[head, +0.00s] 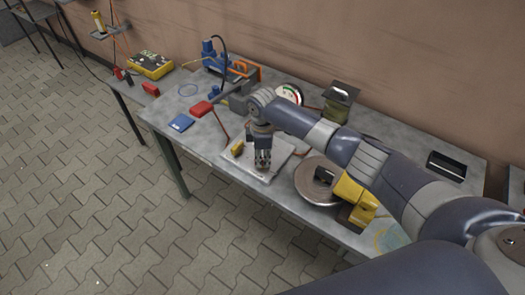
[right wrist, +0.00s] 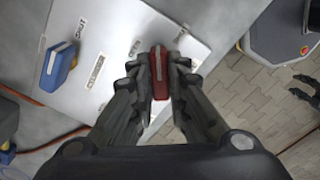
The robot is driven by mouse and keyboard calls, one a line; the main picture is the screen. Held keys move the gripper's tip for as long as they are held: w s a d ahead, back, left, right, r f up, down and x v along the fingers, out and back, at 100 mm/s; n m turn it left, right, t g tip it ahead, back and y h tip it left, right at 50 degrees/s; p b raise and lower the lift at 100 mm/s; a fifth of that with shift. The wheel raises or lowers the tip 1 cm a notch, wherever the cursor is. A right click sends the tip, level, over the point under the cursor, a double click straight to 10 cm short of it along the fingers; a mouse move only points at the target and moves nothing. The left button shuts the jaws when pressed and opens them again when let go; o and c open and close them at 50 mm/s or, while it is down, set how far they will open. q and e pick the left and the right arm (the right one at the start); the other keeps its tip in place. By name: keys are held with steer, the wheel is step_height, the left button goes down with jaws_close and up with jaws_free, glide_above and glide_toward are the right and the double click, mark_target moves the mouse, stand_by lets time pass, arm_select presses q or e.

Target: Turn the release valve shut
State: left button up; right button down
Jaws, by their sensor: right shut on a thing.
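A white plate (head: 275,160) with valve handles lies on the workbench; it also fills the middle of the right wrist view (right wrist: 118,35). My right gripper (head: 263,162) points down over the plate. In the right wrist view my right gripper (right wrist: 160,78) is shut on a red valve handle (right wrist: 158,66) with a pale stripe. A blue-and-yellow handle (right wrist: 58,64) stands apart to the left, beside a label that seems to read SHUT (right wrist: 82,30). A dark finger-like part, perhaps my left gripper (right wrist: 303,88), shows at the right edge.
A round metal disc (head: 316,182) and a yellow tool (head: 355,200) lie right of the plate. Behind it are a gauge (head: 290,94) and a dark green box (head: 341,100). Red (head: 202,108) and blue (head: 181,123) items lie left. The paved floor in front is clear.

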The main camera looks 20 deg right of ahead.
mark_target(263, 159)
steer(key=m+p, duration=0.3)
steer(key=m, duration=0.1)
steer(key=shift+r, duration=0.2)
steer(key=shift+f+m+p, duration=0.15)
steer(key=shift+m+p, duration=0.7)
steer(key=shift+m, duration=0.85)
steer(key=c, duration=1.6)
jaws_free()
steer(key=shift+o, duration=0.2)
step_height(263, 159, up, 12)
